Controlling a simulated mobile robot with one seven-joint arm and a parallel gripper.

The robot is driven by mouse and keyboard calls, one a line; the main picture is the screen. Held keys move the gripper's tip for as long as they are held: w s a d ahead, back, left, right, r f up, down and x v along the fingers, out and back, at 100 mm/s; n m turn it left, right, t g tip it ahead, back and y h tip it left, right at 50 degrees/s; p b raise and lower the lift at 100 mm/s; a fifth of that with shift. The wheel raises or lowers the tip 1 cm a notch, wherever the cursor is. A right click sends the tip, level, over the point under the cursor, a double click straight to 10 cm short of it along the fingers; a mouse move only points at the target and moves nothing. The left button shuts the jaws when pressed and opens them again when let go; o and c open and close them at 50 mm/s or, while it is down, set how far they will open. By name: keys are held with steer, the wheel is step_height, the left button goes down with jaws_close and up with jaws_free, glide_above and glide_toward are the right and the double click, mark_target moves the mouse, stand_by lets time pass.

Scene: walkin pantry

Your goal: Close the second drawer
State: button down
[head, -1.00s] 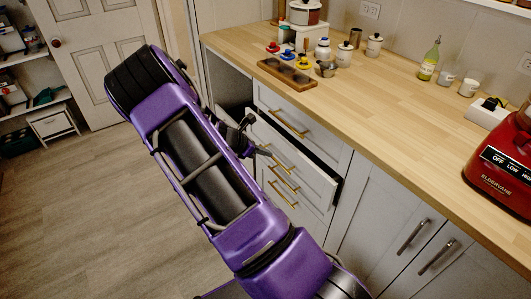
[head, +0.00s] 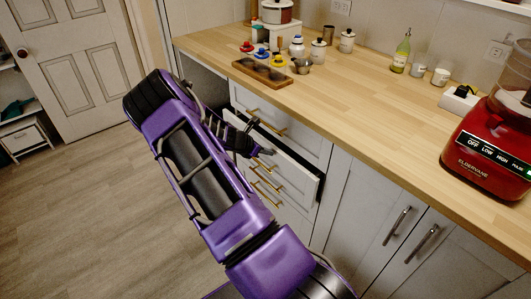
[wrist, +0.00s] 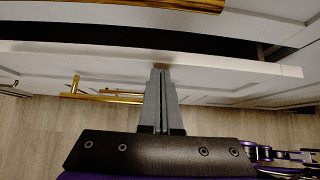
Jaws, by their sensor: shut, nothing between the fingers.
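The second drawer (head: 301,172) stands partly open below the closed top drawer (head: 300,138), with a dark gap behind its front. In the wrist view, the white drawer front (wrist: 235,70) runs across the picture, with the dark opening above it. My gripper (head: 268,152) is at the outer face of this drawer front. In the wrist view, my gripper (wrist: 161,70) is shut and empty, its fingertips at the front panel; I cannot tell whether they touch.
Gold handles (head: 265,185) stick out from the drawers below. Cupboard doors (head: 375,215) are at the right. Floor (head: 70,210) is clear at the left.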

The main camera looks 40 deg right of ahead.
steer(key=d, duration=0.5)
steer(key=shift+w, duration=0.15)
steer(key=shift+d+r, duration=0.1)
steer(key=shift+d, duration=0.1)
steer(key=shift+d, duration=0.1)
